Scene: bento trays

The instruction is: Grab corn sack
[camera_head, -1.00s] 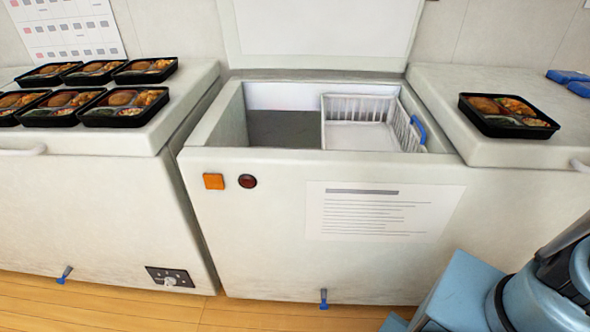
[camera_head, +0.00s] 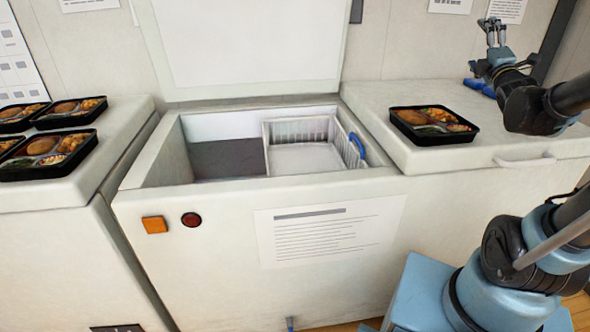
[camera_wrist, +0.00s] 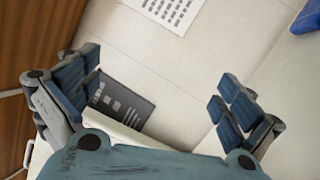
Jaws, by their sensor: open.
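No corn sack can be made out in either view. My gripper (camera_head: 491,30) is raised above the right-hand freezer lid in the head view, near the back wall. In the wrist view my gripper (camera_wrist: 152,104) has its two fingers spread wide with nothing between them. The open freezer (camera_head: 130,178) in the middle shows a grey floor and a white wire basket (camera_head: 296,127) with a blue handle; the basket looks empty. The freezer's near inside is hidden by its front wall.
A bento tray (camera_head: 432,125) sits on the right freezer lid (camera_head: 380,104), with blue items (camera_head: 480,88) behind it. Several bento trays (camera_head: 45,154) stand on the left freezer lid (camera_head: 118,112). The raised middle lid (camera_head: 250,40) stands upright at the back.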

